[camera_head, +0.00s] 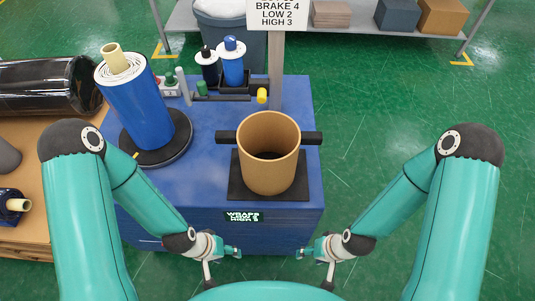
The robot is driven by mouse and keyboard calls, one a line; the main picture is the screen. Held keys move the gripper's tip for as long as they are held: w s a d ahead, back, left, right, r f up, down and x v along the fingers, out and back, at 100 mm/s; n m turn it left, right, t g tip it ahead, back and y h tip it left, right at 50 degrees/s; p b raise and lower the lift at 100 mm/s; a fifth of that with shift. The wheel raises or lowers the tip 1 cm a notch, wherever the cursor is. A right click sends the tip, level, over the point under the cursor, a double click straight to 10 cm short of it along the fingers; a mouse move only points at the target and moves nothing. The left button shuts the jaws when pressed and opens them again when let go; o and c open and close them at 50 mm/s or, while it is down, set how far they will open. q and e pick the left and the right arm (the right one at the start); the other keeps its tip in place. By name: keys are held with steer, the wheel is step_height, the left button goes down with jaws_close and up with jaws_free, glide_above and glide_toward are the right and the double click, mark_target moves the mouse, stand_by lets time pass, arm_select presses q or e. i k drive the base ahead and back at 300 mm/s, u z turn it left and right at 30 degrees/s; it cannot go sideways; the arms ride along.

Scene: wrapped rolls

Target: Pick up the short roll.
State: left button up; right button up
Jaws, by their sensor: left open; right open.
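Several wrapped rolls are in view, and I cannot tell for sure which is the short roll. A small blue roll (231,63) and a small black roll (207,67) stand upright side by side in a dark holder at the back of the blue bench. A larger blue roll (139,108) with a cream core leans on a round black turntable (170,156). A small dark roll (12,206) with a cream core is at the left edge. My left gripper (236,253) and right gripper (302,253) are open and empty near the bench's front, away from the rolls.
A brown open cylinder (269,155) with black side bars stands on a dark plate at the bench's right. A signpost (276,75) rises behind it. A large black roll (45,86) lies on the brown surface at left. Green floor is clear at right.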

mark_target(126, 80)
steer(key=u, duration=1.95)
steer(key=i, duration=0.1)
steer(key=z, duration=3.15)
steer(key=k, duration=1.5)
steer(key=u, duration=0.7)
steer(key=i, duration=1)
steer(key=z, duration=0.1)
